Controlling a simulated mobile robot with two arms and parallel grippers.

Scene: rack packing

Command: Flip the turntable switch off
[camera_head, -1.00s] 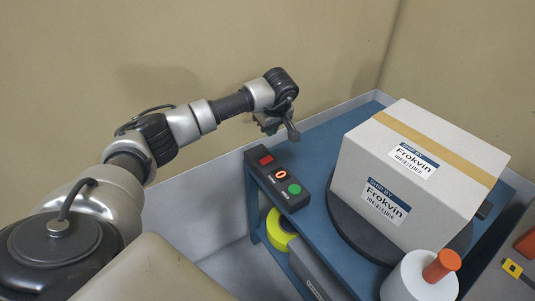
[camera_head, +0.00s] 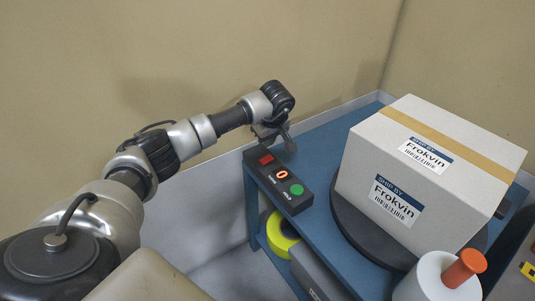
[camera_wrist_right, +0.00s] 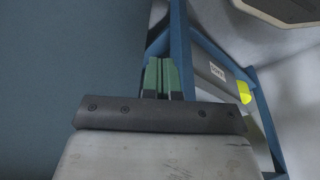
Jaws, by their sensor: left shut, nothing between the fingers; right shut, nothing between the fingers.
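The control box (camera_head: 278,182) is dark and sits at the left edge of the blue table. It carries a red part (camera_head: 266,160) at its far end, an orange lit round switch (camera_head: 282,174) in the middle and a green button (camera_head: 297,190) at the near end. The turntable (camera_head: 365,228) is a dark disc under a white carton (camera_head: 400,165). My left gripper (camera_head: 289,147) is shut and empty, just above and beyond the red end of the box; whether it touches cannot be told. My right gripper (camera_wrist_right: 162,78) shows green fingers, shut and empty, in the right wrist view.
The blue table (camera_head: 318,150) has clear top behind the box. A white roll with an orange handle (camera_head: 440,278) stands at the near right. A yellow tape roll (camera_head: 281,235) and a grey case (camera_head: 312,278) are on the lower shelf. Walls stand behind.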

